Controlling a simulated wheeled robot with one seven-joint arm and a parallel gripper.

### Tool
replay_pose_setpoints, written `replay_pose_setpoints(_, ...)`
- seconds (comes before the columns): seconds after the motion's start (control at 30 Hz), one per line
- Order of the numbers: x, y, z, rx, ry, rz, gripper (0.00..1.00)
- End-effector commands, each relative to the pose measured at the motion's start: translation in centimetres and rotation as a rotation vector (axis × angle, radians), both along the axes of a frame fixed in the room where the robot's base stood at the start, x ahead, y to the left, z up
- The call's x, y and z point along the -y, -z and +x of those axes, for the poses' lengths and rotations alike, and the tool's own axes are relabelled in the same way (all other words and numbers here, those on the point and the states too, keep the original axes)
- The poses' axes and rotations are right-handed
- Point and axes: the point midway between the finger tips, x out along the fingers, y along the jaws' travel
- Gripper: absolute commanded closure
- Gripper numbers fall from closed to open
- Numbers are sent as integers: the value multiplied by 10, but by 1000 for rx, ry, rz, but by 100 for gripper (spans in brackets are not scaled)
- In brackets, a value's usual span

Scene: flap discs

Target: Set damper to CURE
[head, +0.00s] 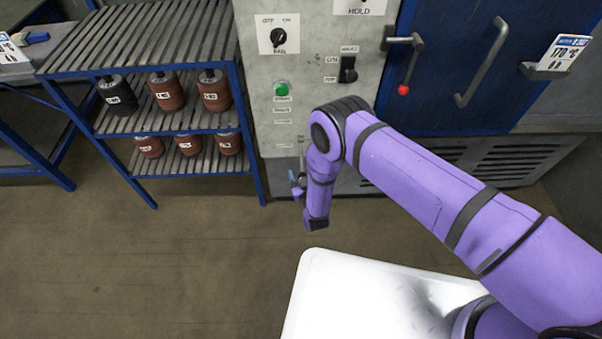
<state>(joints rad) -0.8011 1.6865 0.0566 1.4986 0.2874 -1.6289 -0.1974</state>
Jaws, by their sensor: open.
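I see no legible CURE mark, and I cannot tell for certain which control is the damper. A grey control panel (258,70) stands ahead. A lever with a red ball end (403,88) hangs downward from a pivot at the edge of the blue door. My purple arm reaches in front of the panel's lower part and hides some of it. My gripper (297,182) is low at the panel's foot, left of my wrist. It is small in view, open, and seems to hold nothing. It is well below and left of the red-ended lever.
The panel has a rotary knob (278,37), a black switch (348,70) and a green button (281,89). A HOLD label (359,5) is at the top. The blue door has a grey handle (482,62). A slatted rack (140,40) holds labelled rolls at left. Floor is clear.

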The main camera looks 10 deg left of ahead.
Motion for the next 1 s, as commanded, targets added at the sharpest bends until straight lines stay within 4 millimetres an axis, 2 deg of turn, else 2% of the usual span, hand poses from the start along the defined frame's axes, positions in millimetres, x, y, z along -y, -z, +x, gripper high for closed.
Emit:
replay_pose_setpoints(0.23,0,0,1,0,0,0,41)
replay_pose_setpoints(0.27,0,0,1,0,0,0,43)
replay_pose_setpoints(0.5,0,0,1,0,0,0,98)
replay_pose_setpoints(0.77,0,-2,0,-14,0,-3,100)
replay_pose_setpoints(1.0,2,-12,-7,-109,1,-30,100)
